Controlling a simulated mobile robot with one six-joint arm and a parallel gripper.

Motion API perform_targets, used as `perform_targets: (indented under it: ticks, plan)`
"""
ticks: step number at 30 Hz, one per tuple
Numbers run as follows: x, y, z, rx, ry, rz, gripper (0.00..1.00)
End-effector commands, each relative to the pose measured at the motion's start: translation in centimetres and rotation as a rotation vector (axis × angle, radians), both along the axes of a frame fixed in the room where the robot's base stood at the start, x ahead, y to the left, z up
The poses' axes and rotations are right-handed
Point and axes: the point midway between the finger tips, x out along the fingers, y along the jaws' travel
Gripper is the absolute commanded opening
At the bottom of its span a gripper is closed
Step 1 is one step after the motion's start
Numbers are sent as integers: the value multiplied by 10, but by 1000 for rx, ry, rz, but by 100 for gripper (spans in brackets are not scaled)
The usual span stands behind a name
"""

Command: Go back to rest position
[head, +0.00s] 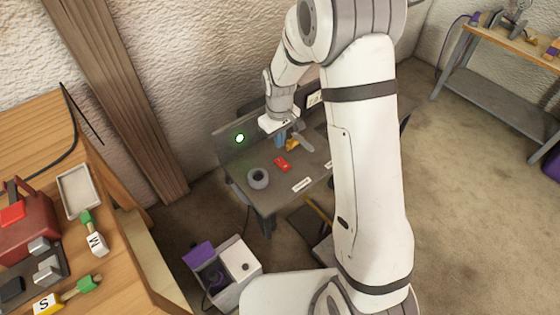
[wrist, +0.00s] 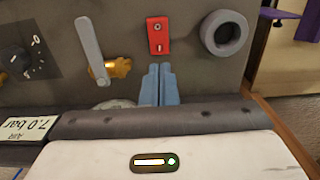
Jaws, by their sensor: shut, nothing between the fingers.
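My gripper (head: 279,142) hangs over the dark grey bench (head: 245,180) in the head view, beside an orange valve body (head: 292,145) with a grey lever (head: 303,142). In the wrist view its two blue fingers (wrist: 159,72) are side by side, shut with nothing between them. They point toward the grey panel surface, just below a red part (wrist: 157,35). The orange valve (wrist: 118,68) and its grey lever (wrist: 92,50) are left of the fingers. Whether the fingertips touch the surface cannot be told.
A grey ring (head: 258,178) lies on the bench; a lit green lamp (head: 240,138) is on the panel behind. A box with purple contents (head: 222,272) stands on the floor. A wooden worktop (head: 110,285) is at left; another table (head: 505,45) is at upper right. Open floor (head: 460,200) lies right.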

Motion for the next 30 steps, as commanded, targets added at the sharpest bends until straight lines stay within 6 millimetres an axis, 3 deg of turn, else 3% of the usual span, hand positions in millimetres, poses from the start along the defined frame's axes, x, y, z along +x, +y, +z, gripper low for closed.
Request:
perform_targets:
  ticks: [11,14,17,20,24,30]
  plan:
    - [0,0,-1,0,0,0,0]
    - [-2,-2,7,1,-4,-9,0]
    - [-10,-9,33,4,-19,-40,0]
    - [-26,-22,74,9,-42,-96,0]
    - [-60,-43,134,18,-78,-192,0]
    - [-118,-69,202,32,-128,-331,0]
